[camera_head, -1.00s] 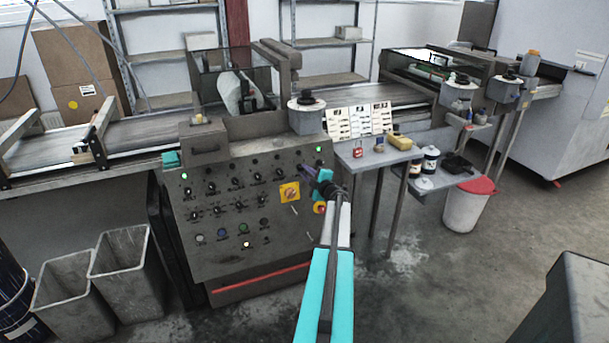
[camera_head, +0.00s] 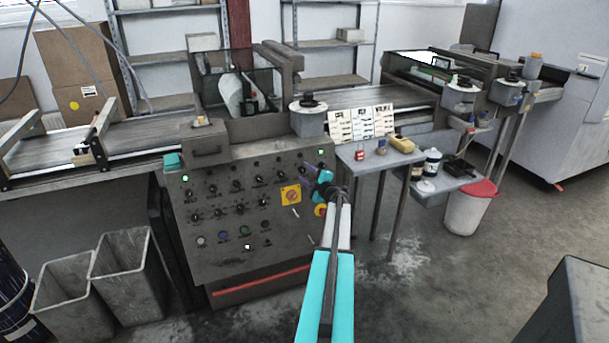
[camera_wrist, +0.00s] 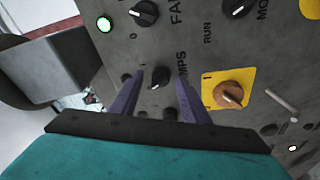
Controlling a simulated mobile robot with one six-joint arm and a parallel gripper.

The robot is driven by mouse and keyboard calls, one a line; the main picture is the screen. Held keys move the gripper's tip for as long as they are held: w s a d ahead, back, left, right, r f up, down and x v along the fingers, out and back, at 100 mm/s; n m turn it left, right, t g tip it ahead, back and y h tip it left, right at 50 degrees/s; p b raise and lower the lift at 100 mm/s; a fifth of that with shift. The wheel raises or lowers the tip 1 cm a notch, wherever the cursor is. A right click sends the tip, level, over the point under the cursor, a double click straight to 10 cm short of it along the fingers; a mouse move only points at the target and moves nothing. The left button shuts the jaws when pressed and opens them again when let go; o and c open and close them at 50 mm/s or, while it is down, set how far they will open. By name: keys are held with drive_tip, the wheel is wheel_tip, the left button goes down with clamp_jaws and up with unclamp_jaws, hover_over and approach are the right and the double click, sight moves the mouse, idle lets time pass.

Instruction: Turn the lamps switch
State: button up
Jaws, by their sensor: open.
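The lamps switch (camera_wrist: 160,77) is a black knob on the grey control panel (camera_head: 225,265), beside lettering that reads "MPS" in the wrist view. My gripper (camera_wrist: 159,86) is open, with one purple finger on each side of this knob. A gap shows between the knob and each finger; how deep the tips reach is hard to tell. In the head view my gripper (camera_head: 308,168) is at the panel's upper right and hides the knob.
An orange switch on a yellow plate (camera_wrist: 228,94) sits close to the right finger. Other black knobs (camera_wrist: 143,13) and a lit green lamp (camera_wrist: 104,24) are nearby. A side table (camera_head: 375,156) stands right of the panel.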

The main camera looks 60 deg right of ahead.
drive_tip(key=b+v, duration=0.1)
drive_tip(key=v, duration=1.2)
drive_tip(key=shift+s+b, duration=0.2)
drive_tip(key=shift+b, duration=0.1)
drive_tip(key=shift+r, duration=0.15)
